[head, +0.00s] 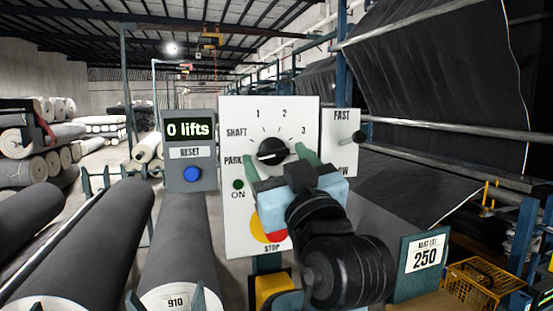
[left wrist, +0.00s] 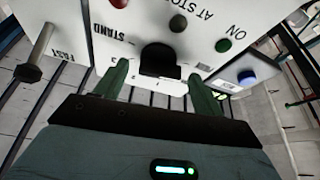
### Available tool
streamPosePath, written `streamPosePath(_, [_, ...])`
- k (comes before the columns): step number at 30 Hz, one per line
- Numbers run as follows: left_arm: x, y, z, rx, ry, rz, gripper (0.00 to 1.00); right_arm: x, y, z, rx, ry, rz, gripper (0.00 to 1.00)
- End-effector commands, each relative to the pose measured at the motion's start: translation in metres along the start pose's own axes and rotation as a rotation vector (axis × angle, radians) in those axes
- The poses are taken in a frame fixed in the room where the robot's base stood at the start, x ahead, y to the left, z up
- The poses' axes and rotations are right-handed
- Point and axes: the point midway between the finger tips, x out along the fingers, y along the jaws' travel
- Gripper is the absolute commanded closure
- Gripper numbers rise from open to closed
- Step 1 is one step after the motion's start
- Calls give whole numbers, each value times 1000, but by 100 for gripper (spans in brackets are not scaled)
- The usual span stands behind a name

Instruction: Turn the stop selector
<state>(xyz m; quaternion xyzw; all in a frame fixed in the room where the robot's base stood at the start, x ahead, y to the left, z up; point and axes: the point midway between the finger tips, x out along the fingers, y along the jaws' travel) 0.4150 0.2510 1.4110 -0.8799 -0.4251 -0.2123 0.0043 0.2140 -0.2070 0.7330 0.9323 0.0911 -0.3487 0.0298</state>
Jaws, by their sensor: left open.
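The selector (head: 272,151) is a black knob on a white upright panel (head: 240,112), with SHAFT, PARK, 1, 2 and 3 marked around it. It also shows in the left wrist view (left wrist: 158,58), where the panel appears upside down. My left gripper (head: 276,157) has its green fingers apart, one on each side of the knob. In the wrist view the open fingers (left wrist: 162,86) stand to either side of it; I cannot tell whether they touch it. A yellow and red STOP button (head: 265,232) is partly hidden by my gripper. My right gripper is not in view.
A FAST lever (head: 358,136) sits on a small box close to the right. A counter box (head: 190,150) reading 0 lifts, with a blue reset button, stands at left. Grey rolls (head: 180,235) fill the lower left. A 250 sign (head: 424,256) and yellow crate (head: 480,283) stand lower right.

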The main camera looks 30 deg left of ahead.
Motion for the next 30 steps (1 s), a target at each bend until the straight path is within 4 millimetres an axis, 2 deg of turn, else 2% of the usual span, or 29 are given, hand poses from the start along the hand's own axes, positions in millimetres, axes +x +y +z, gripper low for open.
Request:
streamPosePath(4, [7, 0, 0, 0, -1, -1, 31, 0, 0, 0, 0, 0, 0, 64])
streamPosePath(11, [7, 0, 0, 0, -1, 0, 31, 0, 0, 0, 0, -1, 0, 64])
streamPosePath(21, [7, 0, 0, 0, -1, 0, 74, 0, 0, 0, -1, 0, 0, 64])
streamPosePath(30, [7, -1, 0, 32, -3, 13, 75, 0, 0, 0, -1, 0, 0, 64])
